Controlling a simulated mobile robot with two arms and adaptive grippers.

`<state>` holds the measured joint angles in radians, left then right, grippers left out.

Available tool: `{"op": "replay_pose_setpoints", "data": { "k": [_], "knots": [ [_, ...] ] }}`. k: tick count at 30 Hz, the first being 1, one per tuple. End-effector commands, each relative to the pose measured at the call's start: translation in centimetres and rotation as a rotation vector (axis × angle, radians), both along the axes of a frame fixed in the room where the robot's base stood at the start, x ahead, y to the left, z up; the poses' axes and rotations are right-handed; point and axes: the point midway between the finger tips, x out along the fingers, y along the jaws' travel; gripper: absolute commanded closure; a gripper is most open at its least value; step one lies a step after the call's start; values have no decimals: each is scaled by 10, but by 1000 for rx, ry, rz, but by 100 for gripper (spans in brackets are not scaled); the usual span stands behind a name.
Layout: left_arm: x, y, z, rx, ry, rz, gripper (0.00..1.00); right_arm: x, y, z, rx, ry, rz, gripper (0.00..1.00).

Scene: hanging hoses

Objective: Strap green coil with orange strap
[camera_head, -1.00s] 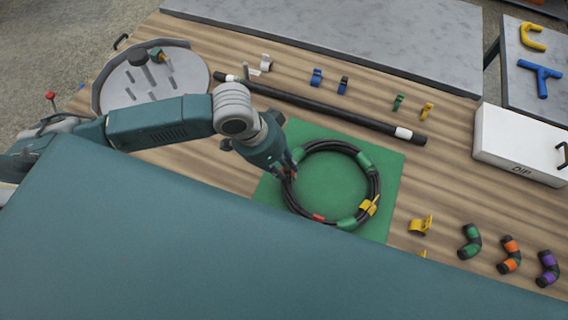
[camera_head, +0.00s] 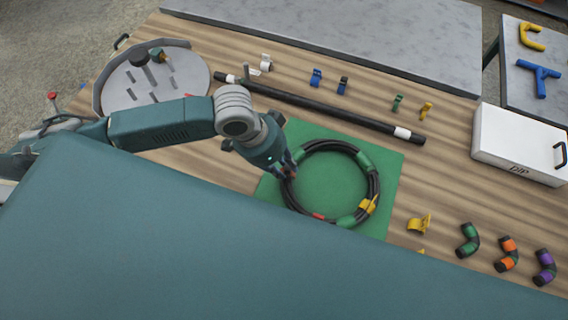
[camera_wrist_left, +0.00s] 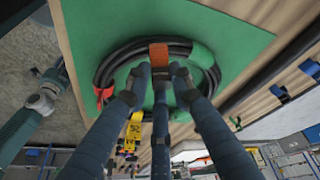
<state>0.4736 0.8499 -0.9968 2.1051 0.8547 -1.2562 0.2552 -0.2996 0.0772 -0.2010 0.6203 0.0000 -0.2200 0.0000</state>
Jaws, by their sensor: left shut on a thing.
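The green coil (camera_head: 325,146) is a ring of black hose with green bands, lying flat on a green mat (camera_head: 388,162). A yellow strap (camera_head: 369,206) is on its right side and a red band (camera_head: 318,216) shows at its near side. My left gripper (camera_head: 290,172) is at the coil's left side, pointing down. In the left wrist view its fingers (camera_wrist_left: 160,75) are shut on the orange strap (camera_wrist_left: 159,55), which lies over the black hose (camera_wrist_left: 100,72). I cannot tell whether the strap is closed around the hose. My right gripper is not in view.
A black pole (camera_head: 320,107) lies behind the mat. Blue, green and yellow clips stand beyond it. A round grey tray (camera_head: 190,75) is at the left and a white box (camera_head: 520,145) at the right. Several coloured elbow pieces (camera_head: 507,254) lie at the near right.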

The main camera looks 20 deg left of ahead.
Motion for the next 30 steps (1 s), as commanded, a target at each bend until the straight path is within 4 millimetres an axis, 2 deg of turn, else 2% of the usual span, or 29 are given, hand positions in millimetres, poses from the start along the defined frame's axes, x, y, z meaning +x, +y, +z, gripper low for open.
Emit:
{"op": "replay_pose_setpoints", "data": {
  "k": [21, 30],
  "knots": [
    [0, 0, -21, -1, 1, 0, 100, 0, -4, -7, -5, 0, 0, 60],
    [0, 0, -22, 0, 0, 0, 100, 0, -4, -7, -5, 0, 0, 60]
  ]
}}
